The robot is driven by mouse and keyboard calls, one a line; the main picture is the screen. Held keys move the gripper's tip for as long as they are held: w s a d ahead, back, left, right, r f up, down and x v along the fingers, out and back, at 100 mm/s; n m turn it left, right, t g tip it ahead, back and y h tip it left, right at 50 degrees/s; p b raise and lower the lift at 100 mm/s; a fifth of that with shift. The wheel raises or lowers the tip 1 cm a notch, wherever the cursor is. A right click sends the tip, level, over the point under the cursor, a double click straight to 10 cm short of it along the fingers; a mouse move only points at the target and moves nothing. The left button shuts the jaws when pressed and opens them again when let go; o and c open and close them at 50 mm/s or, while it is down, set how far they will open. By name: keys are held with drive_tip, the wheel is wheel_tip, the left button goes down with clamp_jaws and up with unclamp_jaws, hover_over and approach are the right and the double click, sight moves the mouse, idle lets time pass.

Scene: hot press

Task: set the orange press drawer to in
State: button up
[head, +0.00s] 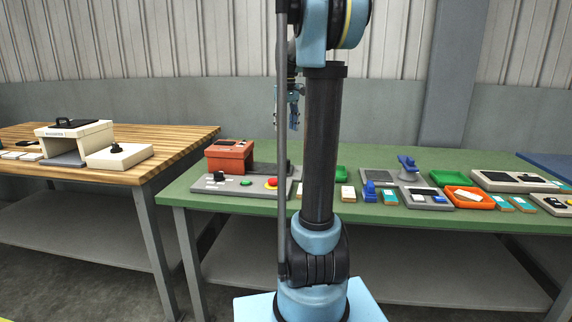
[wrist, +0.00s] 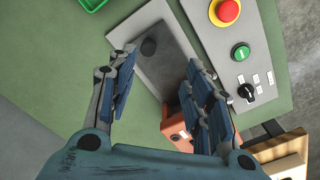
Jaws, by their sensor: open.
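The orange press (head: 230,156) stands on the green table. Its dark grey drawer (head: 266,169) sticks out to the right of it, partly hidden behind my arm. My gripper (head: 293,126) hangs above the table, to the right of the press.
A grey control panel (head: 228,184) with a red emergency button (head: 271,183) and a green button lies in front of the press. Green (head: 343,174) and orange (head: 468,198) trays and small blocks lie to the right. A white press (head: 75,141) stands on the wooden table.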

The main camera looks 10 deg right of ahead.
sight(287, 160)
drive_tip(key=w+f, duration=0.1)
drive_tip(key=f, duration=0.4)
drive_tip(key=w+f, duration=0.1)
drive_tip(key=f, duration=0.5)
drive_tip(key=w+f, duration=0.1)
drive_tip(key=f, duration=0.5)
drive_tip(key=shift+w+d, duration=0.15)
drive_tip(key=shift+d, duration=0.25)
clamp_jaws()
